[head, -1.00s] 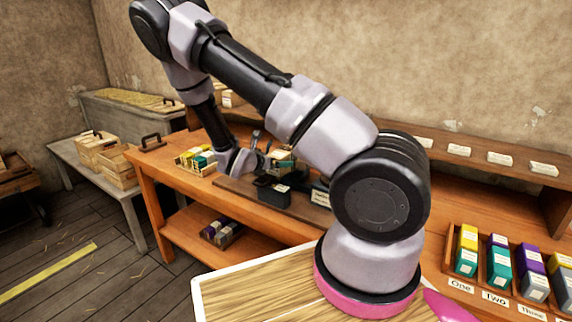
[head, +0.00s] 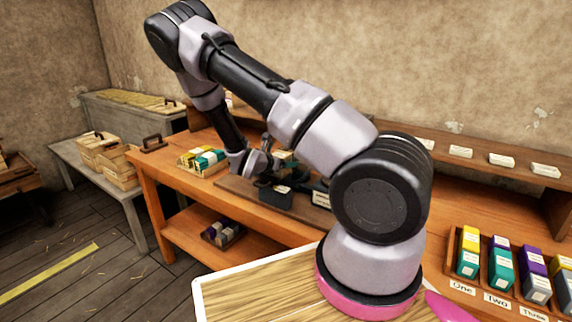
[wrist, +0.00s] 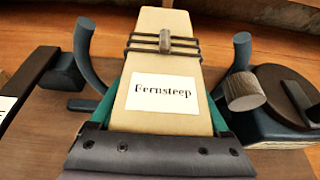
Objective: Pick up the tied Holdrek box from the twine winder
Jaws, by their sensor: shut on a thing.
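The other jaw and the box's underside are hidden.
A grey round knob (wrist: 243,91) and a dark wheel stand close right of the box. A tray of coloured boxes (head: 200,162) is left of the winder. A labelled rack (head: 500,262) stands at right. Open crates (head: 105,155) sit on the left bench.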

